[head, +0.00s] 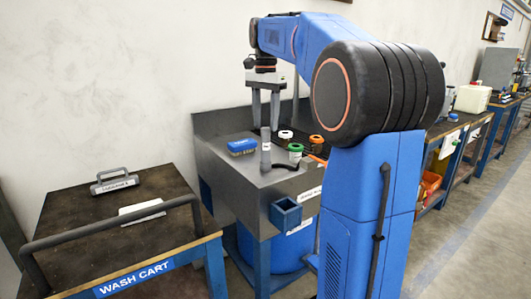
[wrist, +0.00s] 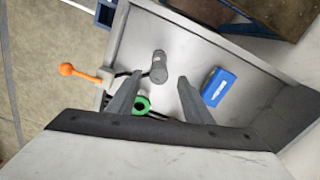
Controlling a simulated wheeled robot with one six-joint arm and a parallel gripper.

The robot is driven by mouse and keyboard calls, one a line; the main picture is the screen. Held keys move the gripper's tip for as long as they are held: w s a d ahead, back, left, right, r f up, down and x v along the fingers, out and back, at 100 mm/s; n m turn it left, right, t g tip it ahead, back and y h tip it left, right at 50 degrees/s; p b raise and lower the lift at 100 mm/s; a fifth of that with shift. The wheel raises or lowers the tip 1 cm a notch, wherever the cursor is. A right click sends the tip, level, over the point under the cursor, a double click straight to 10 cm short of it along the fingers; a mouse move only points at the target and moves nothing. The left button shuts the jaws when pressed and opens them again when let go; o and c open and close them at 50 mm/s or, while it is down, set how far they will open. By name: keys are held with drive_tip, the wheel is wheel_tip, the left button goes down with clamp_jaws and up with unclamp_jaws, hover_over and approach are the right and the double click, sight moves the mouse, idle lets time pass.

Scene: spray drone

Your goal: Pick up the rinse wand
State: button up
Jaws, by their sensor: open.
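A grey upright cylinder (head: 265,151), which looks like the rinse wand, stands on the grey wash bench. A black curved hose lies beside its foot. In the wrist view the wand (wrist: 158,66) shows nearly end-on, just beyond and roughly between the fingertips. My gripper (head: 266,127) is open and empty, pointing down near the wand's top. In the wrist view its two fingers (wrist: 161,78) are spread apart. I cannot tell the exact height gap between fingertips and wand.
A blue box (head: 242,146) lies left of the wand; it also shows in the wrist view (wrist: 217,87). A green-lidded jar (head: 295,152) and other jars stand to the right. An orange-knobbed lever (wrist: 68,69) sticks out past the bench edge. The wash cart (head: 100,225) stands front left.

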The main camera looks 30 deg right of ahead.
sight(265, 142)
drive_tip(key=shift+s+a+f, duration=0.1)
drive_tip(key=shift+f, duration=1.85)
drive_tip(key=shift+s+a+f, duration=0.1)
drive_tip(key=shift+f, duration=1.85)
clamp_jaws()
